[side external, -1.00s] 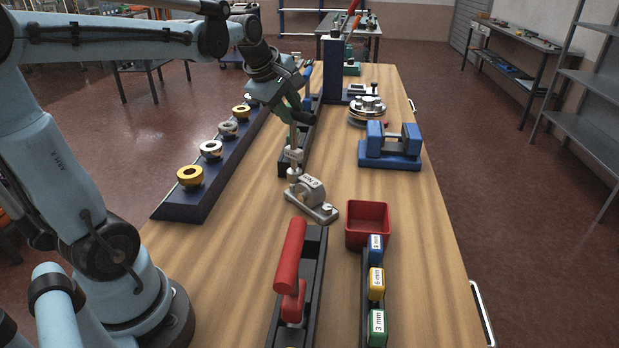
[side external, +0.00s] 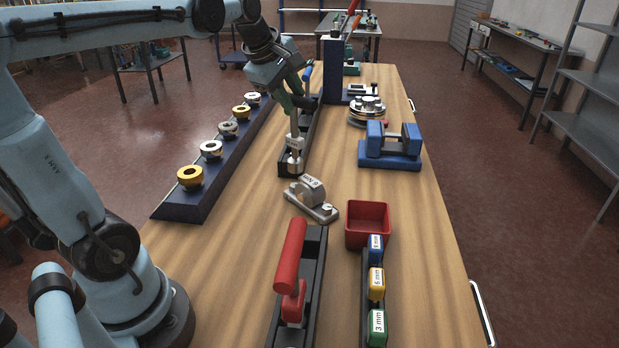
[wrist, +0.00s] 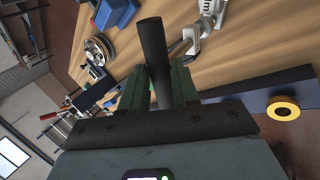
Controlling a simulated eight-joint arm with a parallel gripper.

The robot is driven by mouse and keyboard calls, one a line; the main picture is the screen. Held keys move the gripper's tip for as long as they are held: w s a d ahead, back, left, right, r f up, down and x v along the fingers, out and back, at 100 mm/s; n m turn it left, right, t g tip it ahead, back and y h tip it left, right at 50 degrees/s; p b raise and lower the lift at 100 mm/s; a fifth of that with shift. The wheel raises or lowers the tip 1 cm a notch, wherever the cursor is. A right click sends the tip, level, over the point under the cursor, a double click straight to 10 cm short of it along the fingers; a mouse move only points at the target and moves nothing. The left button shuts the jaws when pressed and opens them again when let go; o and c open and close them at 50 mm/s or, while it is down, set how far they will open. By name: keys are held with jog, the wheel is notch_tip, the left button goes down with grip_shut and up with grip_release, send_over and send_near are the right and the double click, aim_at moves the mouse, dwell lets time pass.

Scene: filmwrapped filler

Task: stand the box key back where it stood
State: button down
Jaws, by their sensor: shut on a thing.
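The box key (side external: 294,126) has a dark crossbar handle, a thin metal shaft, a white label and a metal socket at the bottom. My gripper (side external: 296,103) is shut on its dark handle, with the shaft hanging nearly upright. In the wrist view the dark handle (wrist: 153,55) sits between my green fingers (wrist: 160,85), and the labelled shaft shows beside it. The socket end is at the near end of the long black rack (side external: 287,172). I cannot tell whether it touches the rack or hovers over it.
A grey bearing-like block (side external: 311,197) stands just in front of the rack. A navy rail (side external: 180,211) with several rings runs along the left. A red bin (side external: 368,226), a blue fixture (side external: 391,160) and a red-handled tool (side external: 291,260) stand nearby. Bare table lies right of the rack.

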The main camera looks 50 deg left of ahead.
jog(key=s+d+r+m+h, duration=0.15)
jog(key=s+d+m, duration=0.3)
jog(key=d, duration=0.45)
jog(key=s+d+r+m+h, duration=0.1)
jog(key=s+d+m+h, duration=0.2)
jog(key=s+d, duration=0.45)
notch_tip(320, 180, down, 10)
jog(key=w+d, duration=0.1)
jog(key=shift+d, duration=0.35)
jog(key=shift+w+y, duration=0.1)
jog(key=shift+y, duration=0.15)
jog(key=c, duration=0.8)
grip_release()
jog(key=shift+c, duration=0.2)
jog(key=shift+r, duration=0.1)
jog(key=v, duration=1.2)
jog(key=shift+w+d, duration=0.1)
jog(key=shift+w, duration=0.05)
